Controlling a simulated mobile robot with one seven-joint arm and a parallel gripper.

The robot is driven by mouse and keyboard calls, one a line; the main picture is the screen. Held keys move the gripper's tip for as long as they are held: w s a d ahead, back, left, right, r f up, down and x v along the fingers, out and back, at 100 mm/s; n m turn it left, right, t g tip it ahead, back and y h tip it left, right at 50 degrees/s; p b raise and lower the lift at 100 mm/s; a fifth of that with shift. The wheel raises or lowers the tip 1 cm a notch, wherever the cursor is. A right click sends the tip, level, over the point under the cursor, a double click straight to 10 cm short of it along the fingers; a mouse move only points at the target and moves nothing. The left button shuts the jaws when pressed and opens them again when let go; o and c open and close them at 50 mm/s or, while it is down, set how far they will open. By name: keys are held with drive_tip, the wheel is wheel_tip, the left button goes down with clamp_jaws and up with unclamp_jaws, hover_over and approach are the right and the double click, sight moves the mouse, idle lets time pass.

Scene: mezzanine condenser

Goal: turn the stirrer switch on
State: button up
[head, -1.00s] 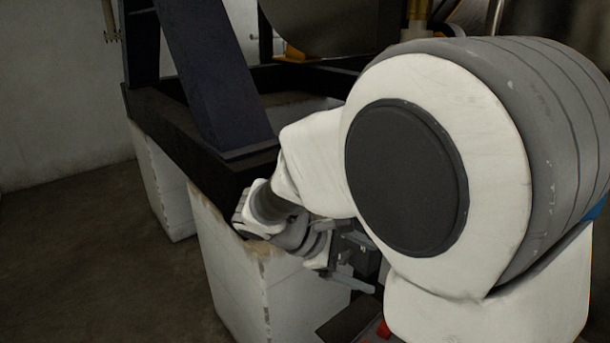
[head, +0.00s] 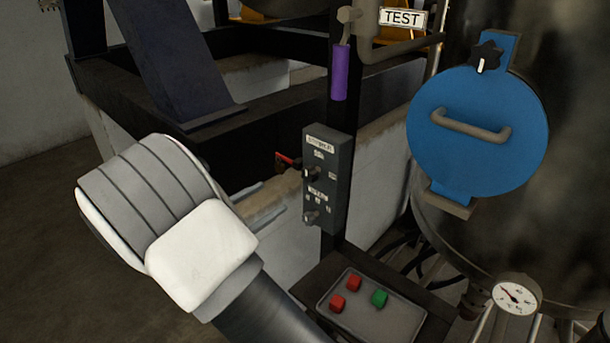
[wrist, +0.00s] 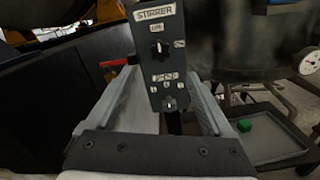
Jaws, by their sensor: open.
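The grey stirrer panel (head: 340,190) stands on a dark post in the middle of the head view. Its label reads STIRRER in the wrist view (wrist: 172,72). The upper black knob (head: 311,174) has small labels above it and to its right; it also shows in the wrist view (wrist: 159,48). A lower knob (head: 309,217) sits beneath it, under several small marks, and also shows in the wrist view (wrist: 169,103). My gripper (wrist: 163,78) is open and empty, its fingers spread to either side of the panel's lower part in the wrist view. Touch is not visible.
A red-handled part (head: 287,161) sticks out left of the panel. A tray (head: 385,325) with two red blocks and one green block lies below right. A blue round cover (head: 475,150) with a handle, a purple grip (head: 340,72) and a dial gauge (head: 517,295) are nearby.

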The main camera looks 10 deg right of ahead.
sight(307, 176)
drive_tip(key=p+x, duration=0.1)
drive_tip(key=x, duration=1.2)
clamp_jaws()
